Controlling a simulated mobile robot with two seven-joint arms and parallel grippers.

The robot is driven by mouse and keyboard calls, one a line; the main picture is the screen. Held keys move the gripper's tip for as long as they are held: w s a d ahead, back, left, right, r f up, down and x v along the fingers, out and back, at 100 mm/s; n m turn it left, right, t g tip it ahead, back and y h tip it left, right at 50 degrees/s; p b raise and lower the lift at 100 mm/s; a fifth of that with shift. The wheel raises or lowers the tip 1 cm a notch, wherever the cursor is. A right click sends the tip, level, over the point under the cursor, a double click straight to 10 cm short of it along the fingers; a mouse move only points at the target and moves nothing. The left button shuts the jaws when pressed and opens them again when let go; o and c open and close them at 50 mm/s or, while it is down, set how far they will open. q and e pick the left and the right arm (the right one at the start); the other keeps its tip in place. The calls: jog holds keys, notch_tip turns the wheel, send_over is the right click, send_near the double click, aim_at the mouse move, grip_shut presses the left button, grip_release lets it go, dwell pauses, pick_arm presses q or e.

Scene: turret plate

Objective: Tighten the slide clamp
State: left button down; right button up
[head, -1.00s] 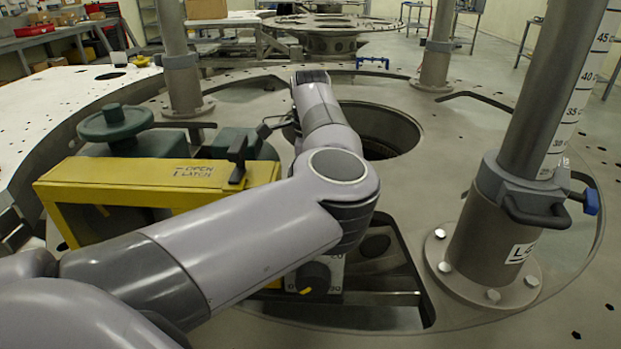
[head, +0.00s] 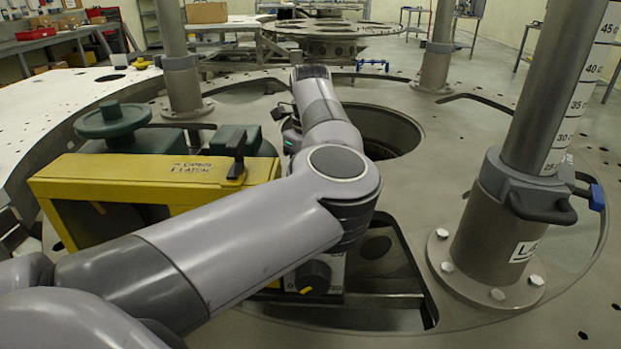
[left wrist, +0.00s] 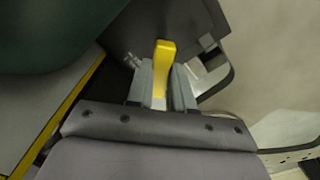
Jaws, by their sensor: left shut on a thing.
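A yellow handle (left wrist: 164,65) stands between the two grey fingers of my left gripper (left wrist: 160,85) in the left wrist view. The gripper is shut on it. The handle rises from a dark block (left wrist: 180,30). I cannot tell for sure that this is the slide clamp's lever. In the head view my left arm reaches across the yellow housing, and its forearm hides most of the gripper and the handle. My right gripper is in neither view.
The yellow housing (head: 105,178) with a black latch (head: 236,155) and a green handwheel (head: 112,122) stands on the round plate (head: 480,150). A dark knob (head: 313,274) lies under my arm. A scaled post (head: 545,90) with a grey collar (head: 520,185) stands right.

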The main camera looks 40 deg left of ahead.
pick_arm(q)
jog(key=m, duration=0.4)
jog(key=shift+b, duration=0.3)
jog(key=shift+m, duration=1.8)
jog(key=shift+r+m, duration=0.1)
jog(key=shift+m, duration=0.2)
jog(key=c, duration=1)
grip_release()
notch_tip(320, 180, up, 7)
jog(key=shift+r+b, duration=0.1)
jog(key=shift+b, duration=0.5)
jog(key=shift+d, duration=0.1)
